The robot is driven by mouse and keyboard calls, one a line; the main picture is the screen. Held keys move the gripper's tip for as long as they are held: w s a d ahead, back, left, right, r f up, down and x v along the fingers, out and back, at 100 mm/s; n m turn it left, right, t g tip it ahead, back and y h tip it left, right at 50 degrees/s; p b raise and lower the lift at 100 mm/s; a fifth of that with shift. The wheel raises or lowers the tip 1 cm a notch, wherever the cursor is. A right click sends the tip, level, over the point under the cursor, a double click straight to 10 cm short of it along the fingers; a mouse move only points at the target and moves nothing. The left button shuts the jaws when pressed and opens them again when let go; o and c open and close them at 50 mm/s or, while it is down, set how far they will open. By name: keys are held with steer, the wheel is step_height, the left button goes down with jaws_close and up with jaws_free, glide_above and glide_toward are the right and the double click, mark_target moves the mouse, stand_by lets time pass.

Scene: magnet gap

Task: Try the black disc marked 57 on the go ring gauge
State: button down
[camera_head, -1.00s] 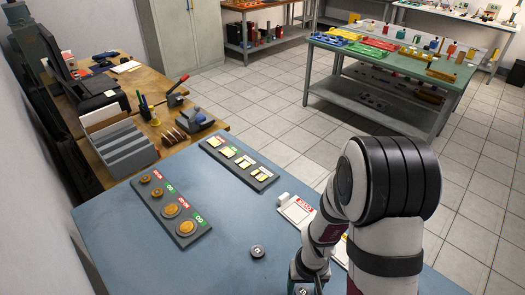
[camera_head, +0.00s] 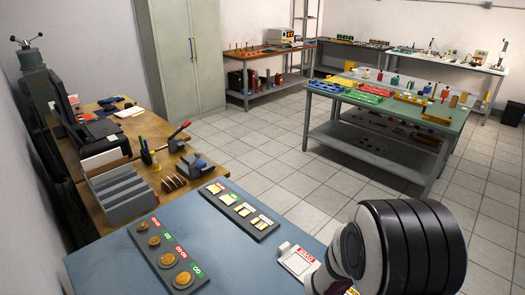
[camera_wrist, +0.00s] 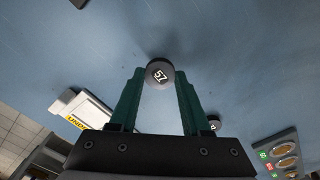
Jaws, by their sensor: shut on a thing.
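In the wrist view my gripper (camera_wrist: 160,80) is shut on the black disc marked 57 (camera_wrist: 160,66). The disc sits between the green fingertips, its white number facing the camera, over the blue bench. I cannot tell its exact height. The gauge board (camera_head: 204,280) lies at the front left of the bench in the head view, with brass rings beside green GO and red NO-GO labels. One GO ring (camera_head: 154,241) is small, the other GO ring (camera_head: 183,279) larger. The board (camera_wrist: 262,143) shows partly at the wrist view's lower right. My gripper is outside the head view.
A second board (camera_head: 240,208) with yellow-faced gauges lies behind. A white tray (camera_head: 292,264) with a red label is beside my arm; a white tray with a yellow label (camera_wrist: 88,112) shows in the wrist view. Open blue bench lies between.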

steer(key=shift+r, duration=1.35)
steer(key=w+a, duration=0.2)
steer(key=w, duration=0.1)
steer(key=w+a, duration=0.3)
steer(key=w, duration=0.1)
steer(key=w+a, duration=0.2)
steer(key=w, duration=0.2)
steer(key=shift+a+r, duration=0.15)
steer(key=shift+r, duration=0.05)
steer(key=w+a, duration=0.2)
steer(key=a, duration=0.1)
steer(key=w+a, duration=0.4)
steer(key=a, duration=0.1)
steer(key=shift+a+r, duration=0.25)
steer(key=shift+a, duration=0.1)
steer(key=a, duration=0.3)
steer(key=w+a, duration=0.1)
steer(key=a, duration=0.2)
steer(key=w+a, duration=0.1)
steer(key=a, duration=0.2)
steer(key=shift+a+r, duration=0.1)
steer(key=shift+r, duration=0.2)
steer(key=a, duration=0.5)
steer(key=a+r, duration=0.1)
steer(key=a, duration=0.1)
steer(key=shift+s+a, duration=0.15)
steer(key=shift+s, duration=0.25)
